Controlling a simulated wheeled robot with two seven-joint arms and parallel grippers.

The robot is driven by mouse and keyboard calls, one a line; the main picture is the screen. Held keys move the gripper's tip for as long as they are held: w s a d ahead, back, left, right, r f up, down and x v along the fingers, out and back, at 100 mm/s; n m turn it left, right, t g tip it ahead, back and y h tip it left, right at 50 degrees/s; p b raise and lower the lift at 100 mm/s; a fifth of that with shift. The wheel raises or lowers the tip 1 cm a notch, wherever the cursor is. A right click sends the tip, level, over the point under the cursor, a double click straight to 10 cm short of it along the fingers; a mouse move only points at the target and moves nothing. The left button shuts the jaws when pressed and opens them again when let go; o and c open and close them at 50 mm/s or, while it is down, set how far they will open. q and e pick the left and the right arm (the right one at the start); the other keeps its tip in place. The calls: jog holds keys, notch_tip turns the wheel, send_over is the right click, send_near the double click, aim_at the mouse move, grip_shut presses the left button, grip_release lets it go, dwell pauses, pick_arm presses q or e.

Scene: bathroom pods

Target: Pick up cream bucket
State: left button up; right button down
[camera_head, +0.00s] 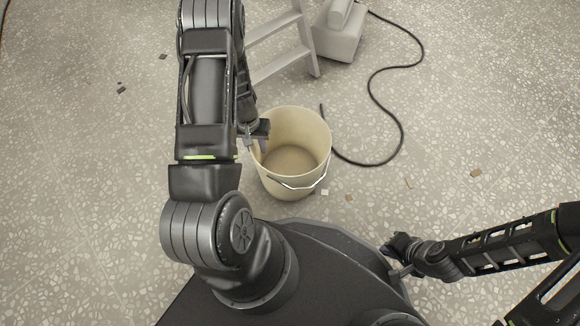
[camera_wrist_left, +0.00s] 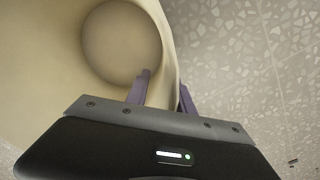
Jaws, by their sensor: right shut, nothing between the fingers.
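The cream bucket (camera_head: 308,177) stands upright on the floor in front of my base, empty, its thin wire handle resting low against its near side. My left gripper (camera_head: 256,143) is at the bucket's left rim. In the left wrist view, the fingers (camera_wrist_left: 162,92) straddle the bucket wall (camera_wrist_left: 158,38), one inside and one outside. A gap shows between the inner finger and the wall, so the gripper looks open. The bucket's round bottom (camera_wrist_left: 121,42) is visible inside. My right gripper (camera_head: 391,260) is shut and empty, low beside my base, away from the bucket.
A pale stepladder (camera_head: 283,45) and a light grey box-like device (camera_head: 340,35) stand behind the bucket. A black cable (camera_head: 385,100) curves over the floor on the bucket's right. Small chips lie on the speckled floor (camera_head: 490,120), which is otherwise clear on the right.

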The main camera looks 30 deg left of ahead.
pick_arm(q)
jog(key=shift+f, duration=0.25)
dwell(0.5)
grip_shut()
dwell(1.3)
